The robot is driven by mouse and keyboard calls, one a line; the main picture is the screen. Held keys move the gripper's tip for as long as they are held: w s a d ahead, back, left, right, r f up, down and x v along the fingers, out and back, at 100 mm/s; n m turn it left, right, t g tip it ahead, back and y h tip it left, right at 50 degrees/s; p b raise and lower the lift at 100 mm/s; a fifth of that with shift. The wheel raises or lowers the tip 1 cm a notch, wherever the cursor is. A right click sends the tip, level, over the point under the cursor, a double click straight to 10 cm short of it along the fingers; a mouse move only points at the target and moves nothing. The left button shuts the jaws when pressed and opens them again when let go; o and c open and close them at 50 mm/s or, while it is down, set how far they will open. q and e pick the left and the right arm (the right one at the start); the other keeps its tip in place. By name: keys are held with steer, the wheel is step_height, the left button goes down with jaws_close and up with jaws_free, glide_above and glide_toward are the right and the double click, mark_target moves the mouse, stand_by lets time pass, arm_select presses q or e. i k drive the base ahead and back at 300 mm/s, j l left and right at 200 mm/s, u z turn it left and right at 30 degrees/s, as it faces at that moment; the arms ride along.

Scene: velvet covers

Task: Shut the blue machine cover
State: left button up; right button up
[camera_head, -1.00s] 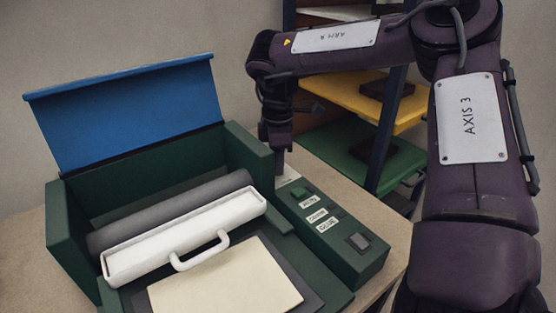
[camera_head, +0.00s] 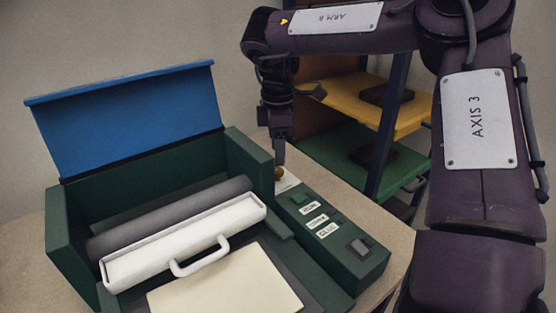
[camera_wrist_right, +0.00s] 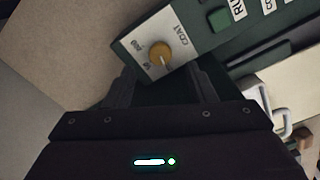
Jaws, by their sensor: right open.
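The blue cover (camera_head: 130,115) stands open and upright, tilted back a little, at the rear of the dark green machine (camera_head: 62,235). A grey roller and a white tray with a handle (camera_head: 185,240) lie inside. My left gripper is not in view.
The control strip has a green button (camera_head: 299,198), labels and a grey switch (camera_head: 360,247). A cream sheet (camera_head: 228,285) lies at the machine's front. Yellow (camera_head: 350,98) and green shelves stand behind my right arm.

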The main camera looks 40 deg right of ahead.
mark_target(83, 129)
steer(key=k, duration=1)
